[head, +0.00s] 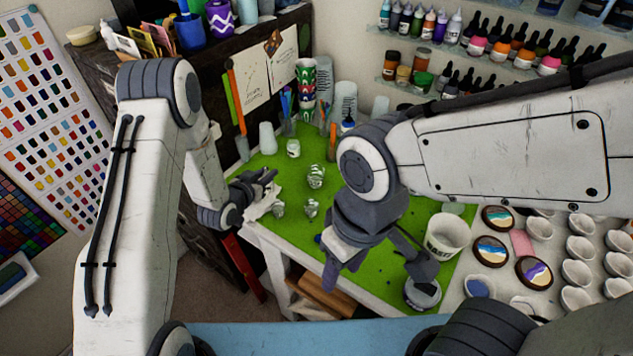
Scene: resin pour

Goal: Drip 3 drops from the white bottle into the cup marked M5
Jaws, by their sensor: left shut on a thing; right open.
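My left gripper (268,186) is at the left edge of the green mat (375,130). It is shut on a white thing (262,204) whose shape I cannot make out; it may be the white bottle. Small clear or pale cups stand on the mat near it: one further back (316,176), one in front (312,208), and one close to the gripper (278,208). No M5 marking is readable on any of them. My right gripper (378,271) is open and empty over the mat's front part, left of a white tub (447,236).
A small jar (293,148) stands further back on the mat. A round lidded pot (422,293) is at the front right. Painted round coasters (491,250) and several white cups (580,248) fill the right side. Stacked patterned cups (306,85) and stirring tools are at the back.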

